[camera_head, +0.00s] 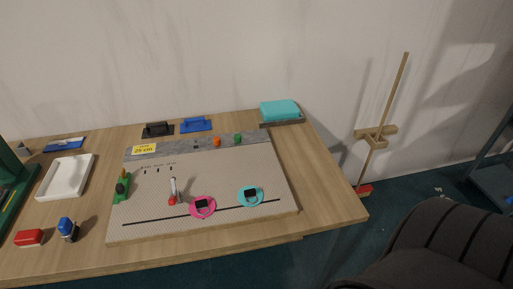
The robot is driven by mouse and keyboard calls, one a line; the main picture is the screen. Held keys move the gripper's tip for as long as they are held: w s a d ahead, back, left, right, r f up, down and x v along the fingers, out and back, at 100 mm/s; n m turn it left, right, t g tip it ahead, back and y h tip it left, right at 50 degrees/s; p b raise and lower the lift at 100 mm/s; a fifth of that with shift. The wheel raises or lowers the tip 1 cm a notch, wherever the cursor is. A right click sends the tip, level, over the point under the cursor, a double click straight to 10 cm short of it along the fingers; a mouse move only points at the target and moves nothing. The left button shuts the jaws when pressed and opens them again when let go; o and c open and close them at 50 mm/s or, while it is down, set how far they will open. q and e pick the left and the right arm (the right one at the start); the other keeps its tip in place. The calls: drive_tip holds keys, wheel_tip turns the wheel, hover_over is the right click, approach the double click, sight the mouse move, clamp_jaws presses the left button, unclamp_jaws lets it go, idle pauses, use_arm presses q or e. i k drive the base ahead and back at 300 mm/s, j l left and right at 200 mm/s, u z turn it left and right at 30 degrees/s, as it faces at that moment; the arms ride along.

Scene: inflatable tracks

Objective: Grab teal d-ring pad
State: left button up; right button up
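The teal d-ring pad (250,196) lies flat at the right front of the beige board (220,160), on the black line. It is round with a dark square piece in its middle. A matching pink pad (202,206) lies just to its left. Neither of my grippers shows in the head view, and nothing is touching the teal pad.
The board rests on a wooden table (320,190). A red-and-white upright piece (173,191) stands left of the pink pad. A teal folded stack (281,110) sits at the back right. A white tray (48,189) is at left.

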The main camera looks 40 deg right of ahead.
sight(248, 196)
drive_tip(key=z, duration=1.05)
